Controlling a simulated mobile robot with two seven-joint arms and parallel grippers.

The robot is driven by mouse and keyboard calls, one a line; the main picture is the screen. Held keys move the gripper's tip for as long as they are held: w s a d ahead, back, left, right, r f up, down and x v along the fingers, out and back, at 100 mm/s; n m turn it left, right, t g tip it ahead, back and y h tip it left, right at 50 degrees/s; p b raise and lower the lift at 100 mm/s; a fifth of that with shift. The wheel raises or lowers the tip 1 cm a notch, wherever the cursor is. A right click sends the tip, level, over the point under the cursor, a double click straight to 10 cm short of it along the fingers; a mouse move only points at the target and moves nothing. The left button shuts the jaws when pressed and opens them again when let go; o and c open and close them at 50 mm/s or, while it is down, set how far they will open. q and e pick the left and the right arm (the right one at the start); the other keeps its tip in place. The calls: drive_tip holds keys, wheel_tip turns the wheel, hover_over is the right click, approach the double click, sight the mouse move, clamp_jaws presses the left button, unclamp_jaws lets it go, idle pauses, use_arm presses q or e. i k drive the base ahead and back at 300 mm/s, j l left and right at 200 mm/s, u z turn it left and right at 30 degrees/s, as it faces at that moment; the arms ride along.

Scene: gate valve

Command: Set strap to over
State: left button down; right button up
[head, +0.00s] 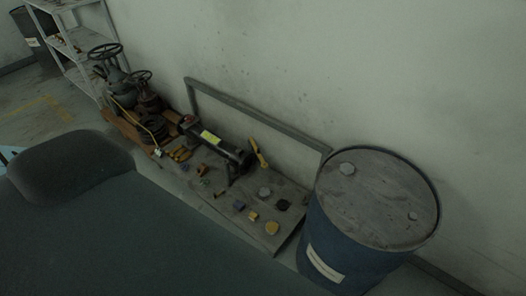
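I cannot make out a strap for certain. A black cylindrical body with a yellow label (212,138) lies along a low bench (254,232) by the wall. A yellow bar-like piece (258,153) stands tilted at its right end; I cannot tell whether it is a strap or a handle. Valves with round handwheels (105,51) stand to the left of the cylinder, and a thin yellow line (125,108) runs beside them. Neither of my grippers shows. A large dark rounded shape at the lower left hides the floor in front.
A blue drum (325,237) with a grey top stands at the right, close to the bench's right end. Several small yellow, blue and black pieces lie on the bench. A grey frame (255,112) stands behind it against the wall. Metal shelves (75,42) are at the far left.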

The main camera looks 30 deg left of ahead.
sight(258, 150)
drive_tip(key=j+z, duration=0.15)
drive_tip(key=j, duration=1.65)
